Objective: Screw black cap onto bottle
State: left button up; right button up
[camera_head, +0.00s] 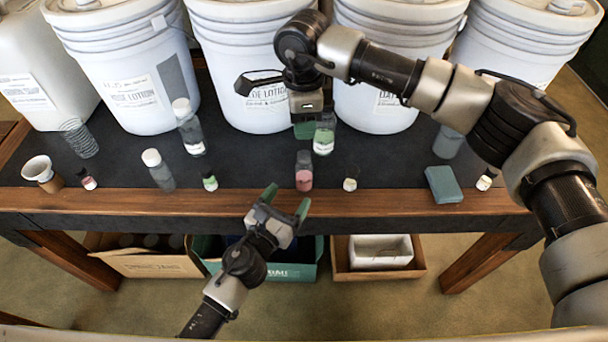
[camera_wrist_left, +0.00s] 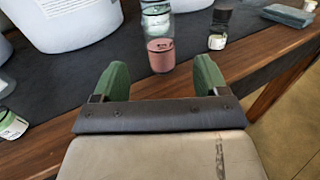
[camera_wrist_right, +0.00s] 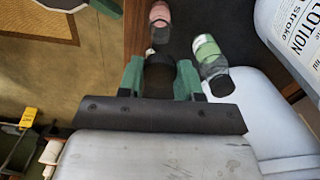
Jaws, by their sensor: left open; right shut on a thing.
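My right gripper (camera_head: 304,130) is above the table, left of and close to the clear bottle with green contents (camera_head: 324,138). In the right wrist view its green fingers (camera_wrist_right: 160,80) are shut on a dark thing (camera_wrist_right: 159,80) that looks like the black cap; the head view hides it. The green bottle (camera_wrist_right: 208,52) stands beside the fingers there. A clear bottle with pink contents (camera_head: 304,179) stands near the front edge and also shows in the left wrist view (camera_wrist_left: 160,55). My left gripper (camera_head: 287,203) is open and empty before the table's front edge.
Large white buckets (camera_head: 125,80) line the back. Several small bottles (camera_head: 350,184) stand along the front, with a white funnel-like cup (camera_head: 38,169) at left. A teal block (camera_head: 443,185) lies at right. Boxes (camera_head: 381,250) sit below the table.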

aim_at(300, 181)
pick_arm(q)
jog(key=x, duration=0.8)
jog(key=shift+w+d, duration=0.1)
jog(key=shift+w, duration=0.05)
jog(key=shift+c, duration=0.4)
grip_shut()
pick_arm(e)
jog(key=shift+f, duration=2.5)
jog(key=shift+f, duration=0.1)
jog(key=shift+f, duration=0.8)
jog(key=shift+f, duration=0.55)
